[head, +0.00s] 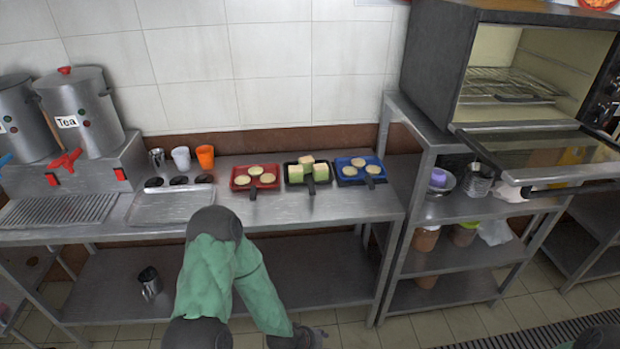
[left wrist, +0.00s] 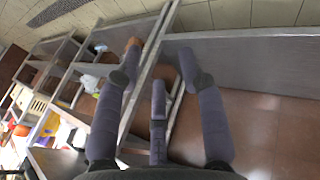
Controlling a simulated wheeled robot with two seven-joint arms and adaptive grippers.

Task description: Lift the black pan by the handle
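The black pan (head: 295,181) sits on the steel counter between a red pan and a blue pan. It holds several yellow and green blocks, and its short black handle (head: 310,187) points toward the counter's front edge. My left arm bends down in front of the counter, well away from the pan. My left gripper (left wrist: 160,65) shows in the left wrist view with its grey fingers spread and nothing between them. The black pan cannot be made out in that view.
The red pan (head: 243,183) and blue pan (head: 346,179) closely flank the black pan, both holding round pale pieces. Cups including an orange one (head: 205,157) and tea urns (head: 80,112) stand left. An open oven (head: 437,65) tops the shelf rack at right.

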